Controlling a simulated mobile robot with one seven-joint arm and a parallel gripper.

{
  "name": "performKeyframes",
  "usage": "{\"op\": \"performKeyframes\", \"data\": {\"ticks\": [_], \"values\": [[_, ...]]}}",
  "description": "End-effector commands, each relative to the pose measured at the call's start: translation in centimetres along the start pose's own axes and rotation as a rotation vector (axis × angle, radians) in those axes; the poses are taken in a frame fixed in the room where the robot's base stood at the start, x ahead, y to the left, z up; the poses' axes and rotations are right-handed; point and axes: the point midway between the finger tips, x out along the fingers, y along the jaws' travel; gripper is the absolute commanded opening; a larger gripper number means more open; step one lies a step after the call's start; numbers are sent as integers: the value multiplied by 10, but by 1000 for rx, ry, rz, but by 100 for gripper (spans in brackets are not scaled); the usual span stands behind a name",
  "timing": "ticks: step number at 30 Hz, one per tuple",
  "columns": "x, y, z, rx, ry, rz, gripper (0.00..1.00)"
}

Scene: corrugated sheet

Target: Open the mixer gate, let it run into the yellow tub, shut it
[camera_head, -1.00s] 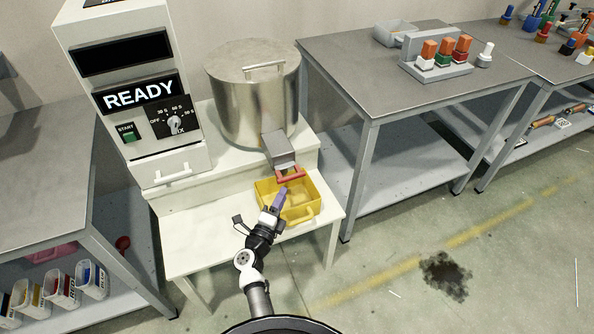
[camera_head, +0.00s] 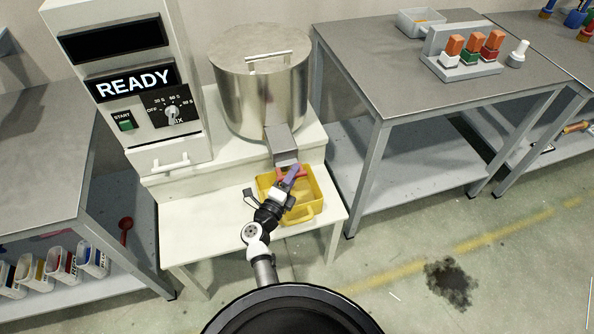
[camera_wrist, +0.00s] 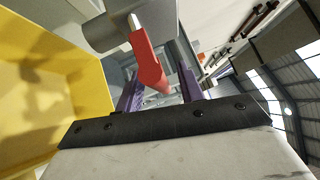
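The steel mixer pot (camera_head: 262,90) stands on the white stand, with its grey gate spout (camera_head: 282,145) at the front. The gate's red handle (camera_wrist: 150,62) shows large in the wrist view; in the head view it is partly behind my gripper. The yellow tub (camera_head: 312,208) sits on the lower shelf under the spout; it also shows at left in the wrist view (camera_wrist: 45,95). My gripper (camera_wrist: 160,88) has its purple fingers apart, with the red handle appearing between them. Whether they touch it, I cannot tell. I see no flow from the spout.
The control box (camera_head: 125,90) reads READY, with a green start button (camera_head: 125,121) and a dial. A grey bench (camera_head: 400,85) with orange-topped items stands at right. A dark spill (camera_head: 449,283) is on the floor. Another bench (camera_head: 40,165) is at left.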

Motion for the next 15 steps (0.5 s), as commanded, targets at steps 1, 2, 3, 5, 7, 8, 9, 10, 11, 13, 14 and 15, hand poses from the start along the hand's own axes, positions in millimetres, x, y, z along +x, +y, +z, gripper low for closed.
{"op": "performKeyframes", "data": {"ticks": [1, 2, 3, 5, 7, 8, 9, 10, 11, 13, 14, 15], "values": [[0, 0, 1, 0, -1, 0, 38], [0, 0, 1, 0, -1, 0, 38], [0, 0, 1, 0, -1, 0, 38], [0, 0, 1, 0, -1, 0, 38], [0, 0, 1, 0, -1, 0, 38], [0, 0, 1, 0, -1, 0, 38], [0, 0, 1, 0, -1, 0, 33], [0, 0, 0, 0, -1, 0, 29], [0, 0, 0, 0, -1, 0, 25], [0, 0, 0, 0, -1, 0, 16], [0, 0, 0, 0, -1, 0, 12], [0, 0, 0, 0, -1, 0, 6]]}}
